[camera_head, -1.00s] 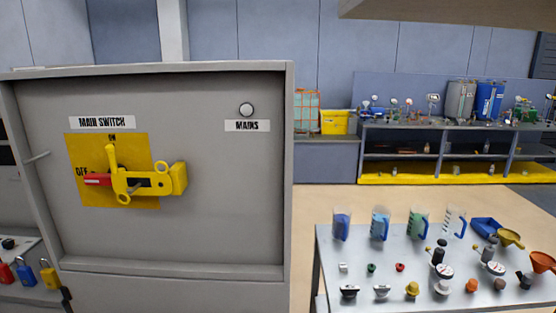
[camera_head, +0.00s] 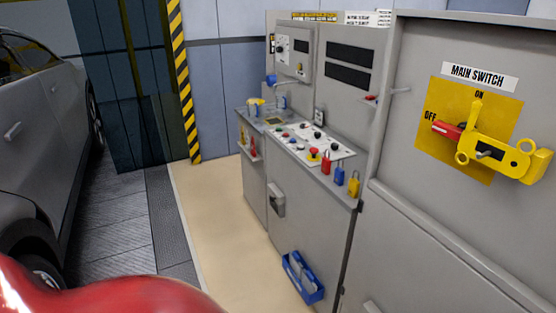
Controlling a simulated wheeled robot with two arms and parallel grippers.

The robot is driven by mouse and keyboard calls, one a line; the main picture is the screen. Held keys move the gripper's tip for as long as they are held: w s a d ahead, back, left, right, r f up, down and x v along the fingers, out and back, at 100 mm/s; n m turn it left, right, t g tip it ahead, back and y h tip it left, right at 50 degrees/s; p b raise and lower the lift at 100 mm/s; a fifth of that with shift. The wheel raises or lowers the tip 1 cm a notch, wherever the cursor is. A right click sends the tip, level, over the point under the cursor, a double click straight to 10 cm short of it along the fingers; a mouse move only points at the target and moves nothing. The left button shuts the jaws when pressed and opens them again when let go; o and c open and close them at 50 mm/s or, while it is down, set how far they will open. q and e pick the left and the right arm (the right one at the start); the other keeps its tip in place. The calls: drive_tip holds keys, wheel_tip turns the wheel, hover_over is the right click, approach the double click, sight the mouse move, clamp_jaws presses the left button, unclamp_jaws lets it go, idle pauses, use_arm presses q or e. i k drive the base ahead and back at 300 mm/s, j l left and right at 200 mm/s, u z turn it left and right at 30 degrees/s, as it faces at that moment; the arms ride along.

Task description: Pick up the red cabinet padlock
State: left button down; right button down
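A red padlock (camera_head: 326,164) hangs at the front edge of the grey control cabinet's sloping desk, left of a blue padlock (camera_head: 339,177) and a yellow padlock (camera_head: 354,184). It is small in the view, and its shackle is hard to make out. Neither of my grippers shows in the head view, so nothing is seen near the padlock.
The main switch (camera_head: 478,138) with its yellow lockout piece is on the panel at the right. A blue bin (camera_head: 302,278) sits low at the cabinet's foot. A grey car (camera_head: 35,130) stands at the left. Beige floor (camera_head: 215,215) between is clear. A red rounded surface fills the lower left.

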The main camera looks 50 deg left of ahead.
sight(325, 168)
drive_tip(key=u, duration=1.15)
drive_tip(key=i+j, duration=0.2)
drive_tip(key=i+j+z, duration=0.15)
drive_tip(key=j, duration=0.25)
drive_tip(key=i+j, duration=0.25)
drive_tip(key=i+j+z, duration=0.1)
drive_tip(key=j, duration=0.3)
drive_tip(key=i+j+z, duration=0.1)
drive_tip(key=i+j, duration=0.3)
drive_tip(key=j, duration=0.3)
drive_tip(key=i+j+z, duration=0.1)
drive_tip(key=j, duration=0.25)
drive_tip(key=i+j+z, duration=0.1)
drive_tip(key=i+j, duration=0.15)
drive_tip(key=i+l, duration=0.1)
drive_tip(key=i, duration=0.35)
